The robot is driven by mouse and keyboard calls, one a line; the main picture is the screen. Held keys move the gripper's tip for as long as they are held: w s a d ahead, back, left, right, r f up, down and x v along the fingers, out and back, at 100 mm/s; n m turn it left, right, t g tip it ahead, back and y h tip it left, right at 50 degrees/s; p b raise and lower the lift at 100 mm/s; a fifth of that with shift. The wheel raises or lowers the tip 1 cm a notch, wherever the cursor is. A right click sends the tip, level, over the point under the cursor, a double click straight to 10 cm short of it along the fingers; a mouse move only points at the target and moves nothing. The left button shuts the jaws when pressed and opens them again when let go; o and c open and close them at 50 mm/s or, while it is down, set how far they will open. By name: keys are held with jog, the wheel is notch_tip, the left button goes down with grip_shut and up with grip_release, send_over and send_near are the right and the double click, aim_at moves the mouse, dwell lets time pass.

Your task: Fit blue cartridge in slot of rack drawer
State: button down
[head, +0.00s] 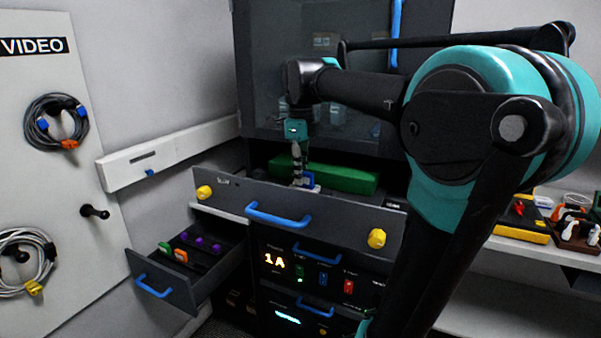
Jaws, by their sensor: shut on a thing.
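The rack drawer (340,216) is pulled out, with a blue handle and yellow knobs on its front. My gripper (299,178) points down over the drawer, just behind its front panel, and is shut. A small blue and white piece, seemingly the blue cartridge (309,180), is at my fingertips. Its lower part is hidden behind the drawer front. I cannot tell whether it touches the slot, which is also hidden. A long green block (345,178) lies in the drawer behind and to the right of my gripper.
A lower drawer (172,284) at the left is open and holds green, orange and purple pieces. A glass-fronted cabinet (275,60) rises behind. Coiled cables (56,122) hang on the left panel. A right-hand counter (530,252) carries a yellow box (520,232) and connectors.

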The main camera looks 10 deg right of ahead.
jog(key=c, duration=1.4)
grip_release()
jog(key=shift+o, duration=0.3)
jog(key=o, duration=0.4)
jog(key=shift+r, duration=0.15)
jog(key=shift+r, duration=3.4)
